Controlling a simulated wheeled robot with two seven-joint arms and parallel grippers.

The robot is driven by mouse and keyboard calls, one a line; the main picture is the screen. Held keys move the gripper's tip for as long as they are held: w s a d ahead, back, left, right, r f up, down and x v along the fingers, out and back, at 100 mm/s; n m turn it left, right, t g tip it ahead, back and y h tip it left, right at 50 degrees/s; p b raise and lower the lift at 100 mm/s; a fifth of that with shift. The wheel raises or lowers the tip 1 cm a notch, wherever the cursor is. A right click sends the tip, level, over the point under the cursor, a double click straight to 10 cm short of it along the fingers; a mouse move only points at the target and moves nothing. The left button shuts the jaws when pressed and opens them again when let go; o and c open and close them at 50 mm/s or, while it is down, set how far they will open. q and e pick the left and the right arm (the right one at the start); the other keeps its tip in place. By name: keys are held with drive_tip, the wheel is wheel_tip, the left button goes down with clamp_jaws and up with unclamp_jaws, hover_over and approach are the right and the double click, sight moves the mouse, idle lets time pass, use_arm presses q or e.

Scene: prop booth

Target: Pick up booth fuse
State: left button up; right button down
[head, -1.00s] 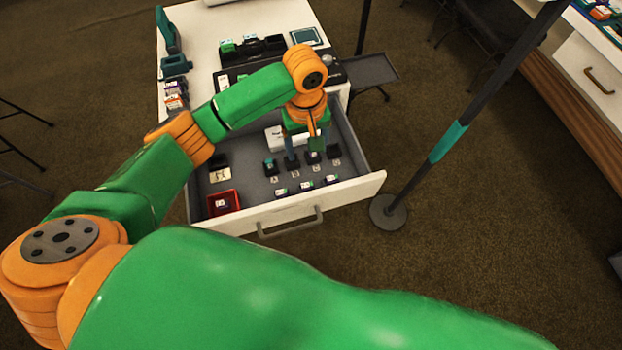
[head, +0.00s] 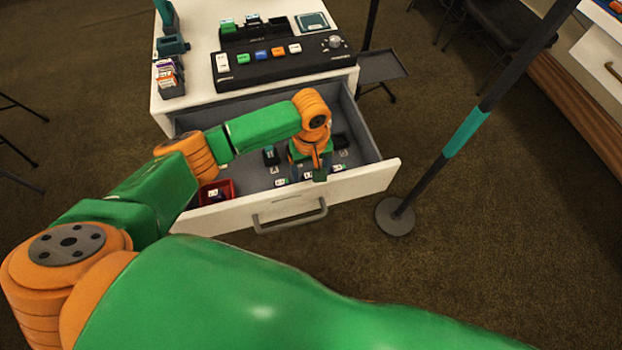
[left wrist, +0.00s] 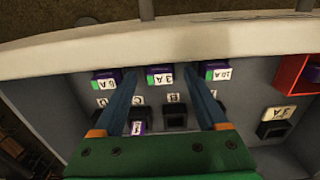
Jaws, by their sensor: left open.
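Three small purple fuses with white labels and green ends lie in a row inside the open drawer (head: 245,190), by its front wall. In the left wrist view the middle fuse (left wrist: 160,77) reads 3A, with another fuse (left wrist: 106,79) on the left and a 10A fuse (left wrist: 217,72) on the right. My left gripper (head: 308,174) points down into the drawer. Its blue fingers (left wrist: 162,98) are open and spread on either side of the 3A fuse in that view; contact cannot be told. A further purple fuse (left wrist: 138,127) sits by the lettered black holders.
A red bin (left wrist: 288,78) with a fuse in it and a black labelled holder (left wrist: 273,129) are in the drawer. A black control panel (head: 275,70) stands on the white cabinet top. A dark post (head: 440,160) stands right of the drawer.

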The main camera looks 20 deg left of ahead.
use_arm(q)
clamp_jaws()
